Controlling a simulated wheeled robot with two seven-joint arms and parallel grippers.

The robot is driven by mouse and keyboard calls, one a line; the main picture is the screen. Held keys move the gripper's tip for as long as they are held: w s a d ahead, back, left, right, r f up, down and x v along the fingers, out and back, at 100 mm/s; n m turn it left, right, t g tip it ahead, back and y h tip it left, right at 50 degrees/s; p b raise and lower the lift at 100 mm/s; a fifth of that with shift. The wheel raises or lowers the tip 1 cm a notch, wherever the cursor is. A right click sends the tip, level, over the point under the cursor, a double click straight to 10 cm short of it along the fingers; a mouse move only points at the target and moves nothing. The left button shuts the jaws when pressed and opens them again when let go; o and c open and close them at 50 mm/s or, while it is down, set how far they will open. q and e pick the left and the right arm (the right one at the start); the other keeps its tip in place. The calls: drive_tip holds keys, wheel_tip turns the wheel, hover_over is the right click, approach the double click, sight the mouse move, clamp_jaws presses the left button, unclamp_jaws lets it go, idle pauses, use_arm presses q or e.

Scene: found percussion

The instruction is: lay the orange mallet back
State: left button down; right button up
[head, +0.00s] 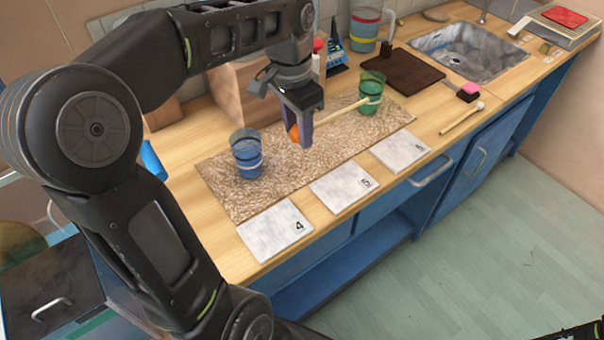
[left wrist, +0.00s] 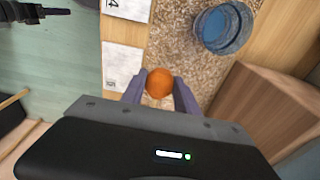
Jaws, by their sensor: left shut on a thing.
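The orange mallet has an orange ball head (head: 294,132) and a pale wooden handle (head: 335,113). My left gripper (head: 303,128) is shut on it at the head end, above the speckled mat (head: 310,170). The handle reaches right toward the green glass (head: 371,88) and overlaps it in view; I cannot tell if they touch. In the left wrist view the orange ball (left wrist: 159,83) shows between the fingertips, with the handle hidden. A dark part of my right arm shows at the top left there (left wrist: 45,12); its finger state is unclear.
A glass with blue liquid (head: 247,160) stands on the mat's left part. White numbered cards (head: 275,230) lie along the counter front. A brown board (head: 402,70) and sink (head: 470,52) are behind.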

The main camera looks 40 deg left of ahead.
use_arm(q)
drive_tip(key=shift+s+a+f, duration=0.1)
hover_over(299, 173)
drive_tip(key=shift+s+a+f, duration=0.1)
drive_tip(key=shift+f, duration=3)
wheel_tip(299, 173, down, 3)
drive_tip(key=shift+r, duration=0.1)
drive_tip(key=shift+f, duration=0.45)
drive_tip(key=shift+f, duration=0.1)
drive_tip(key=c, duration=0.9)
unclamp_jaws()
